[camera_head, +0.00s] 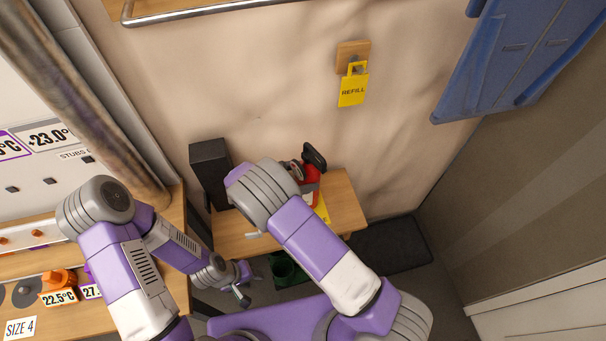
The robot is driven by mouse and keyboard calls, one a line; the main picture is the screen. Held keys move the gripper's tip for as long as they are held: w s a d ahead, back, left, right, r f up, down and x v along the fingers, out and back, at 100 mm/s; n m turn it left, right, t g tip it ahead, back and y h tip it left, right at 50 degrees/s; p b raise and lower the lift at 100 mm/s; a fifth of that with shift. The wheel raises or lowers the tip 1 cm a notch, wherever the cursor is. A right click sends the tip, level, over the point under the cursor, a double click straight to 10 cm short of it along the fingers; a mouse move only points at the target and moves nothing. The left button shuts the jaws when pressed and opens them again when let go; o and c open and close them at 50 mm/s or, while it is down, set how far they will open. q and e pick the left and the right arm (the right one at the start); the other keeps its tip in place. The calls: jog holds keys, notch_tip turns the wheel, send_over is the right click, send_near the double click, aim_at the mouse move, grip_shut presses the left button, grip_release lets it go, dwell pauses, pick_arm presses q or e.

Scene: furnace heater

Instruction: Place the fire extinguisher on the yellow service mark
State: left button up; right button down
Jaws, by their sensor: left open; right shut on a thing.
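The fire extinguisher (311,190), red with a black handle on top, is upright at the small wooden table (345,198) by the wall. The yellow service mark (322,211) shows in part just in front of it, on the tabletop. I cannot tell whether the extinguisher's base touches the mark. My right arm covers much of both. My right gripper (296,171) is mostly hidden behind my arm; a grey part of it shows against the extinguisher's upper left side, shut on it. My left gripper (240,287) is open and empty, low in front of the table.
A black box (210,172) stands at the table's left end. A yellow REFILL tag (352,91) hangs on the wall above. A blue garment (515,55) hangs at upper right. A workbench (60,258) is at left. The table's right end is clear.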

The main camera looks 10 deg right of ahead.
grip_release()
jog(key=shift+r, duration=0.1)
jog(key=v, duration=1.2)
jog(key=shift+r, duration=0.1)
